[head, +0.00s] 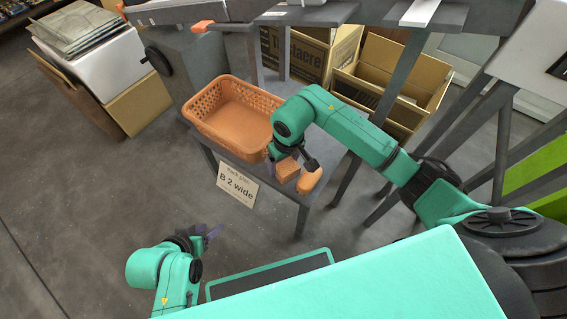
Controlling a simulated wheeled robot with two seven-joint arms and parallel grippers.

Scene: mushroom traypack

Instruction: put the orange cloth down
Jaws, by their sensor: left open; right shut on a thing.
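The orange cloth (310,181) is at the right end of the small grey table (287,193). It shows as orange patches on both sides of the dark fingers. My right gripper (300,168) reaches down over the table and is shut on the cloth. I cannot tell whether the cloth touches the tabletop. My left gripper (211,233) is open and empty, low in front of the table and apart from it.
An orange basket (205,128) fills the table's left part, close beside my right gripper. A sign (237,184) reading "B 2 wide" hangs at the table's front edge. Cardboard boxes (395,75) stand behind. Grey floor (90,200) at the left is clear.

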